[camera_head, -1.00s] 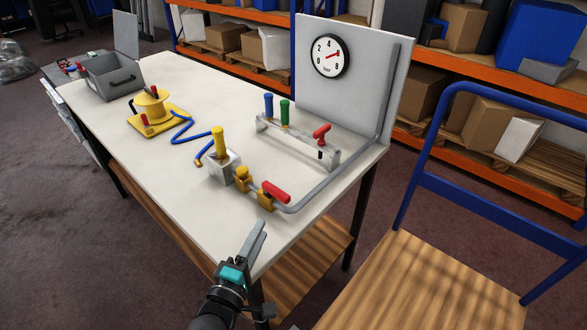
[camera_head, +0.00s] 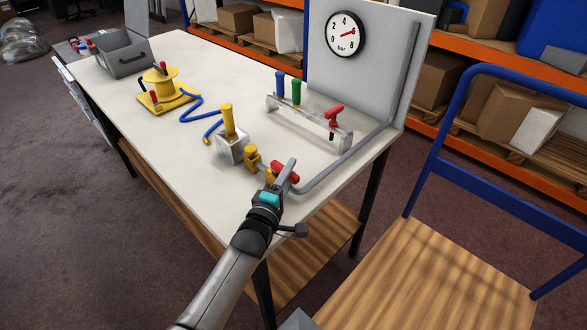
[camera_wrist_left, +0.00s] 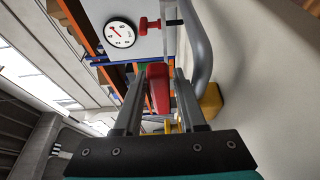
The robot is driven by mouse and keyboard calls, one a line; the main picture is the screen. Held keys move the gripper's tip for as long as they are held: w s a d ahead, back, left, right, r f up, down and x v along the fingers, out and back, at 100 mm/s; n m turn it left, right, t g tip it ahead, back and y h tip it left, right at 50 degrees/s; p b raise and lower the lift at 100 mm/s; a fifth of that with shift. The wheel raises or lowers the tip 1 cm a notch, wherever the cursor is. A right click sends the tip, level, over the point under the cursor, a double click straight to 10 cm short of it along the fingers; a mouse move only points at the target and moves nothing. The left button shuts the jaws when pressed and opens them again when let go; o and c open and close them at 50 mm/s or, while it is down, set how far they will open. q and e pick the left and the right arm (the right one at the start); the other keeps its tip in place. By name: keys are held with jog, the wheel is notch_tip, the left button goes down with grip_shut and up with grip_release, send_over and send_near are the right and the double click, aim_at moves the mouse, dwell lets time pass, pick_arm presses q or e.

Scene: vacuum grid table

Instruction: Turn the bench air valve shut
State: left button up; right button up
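The air valve has a red lever handle (camera_head: 287,173) and a brass-yellow body (camera_head: 252,158), on the grey pipe (camera_head: 345,162) near the bench's front right edge. My left gripper (camera_head: 283,172) is at the handle and partly covers the valve. In the left wrist view the red handle (camera_wrist_left: 158,90) stands between the two fingers of my left gripper (camera_wrist_left: 157,78), with narrow gaps showing, so the fingers look open. The pressure gauge (camera_head: 346,35) on the grey panel has its red needle towards the 6. My right gripper is not in view.
A metal block with a yellow handle (camera_head: 228,121) stands left of the valve. Behind is a rack (camera_head: 310,118) with blue, green and red-handled tools.

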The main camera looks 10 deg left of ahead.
pick_arm(q)
jog(key=shift+w+d+b, duration=0.15)
jog(key=shift+w, duration=0.55)
jog(key=shift+w+d+b, duration=0.1)
jog(key=shift+w+b, duration=0.05)
jog(key=shift+w, duration=0.5)
jog(key=shift+c, duration=0.3)
grip_shut()
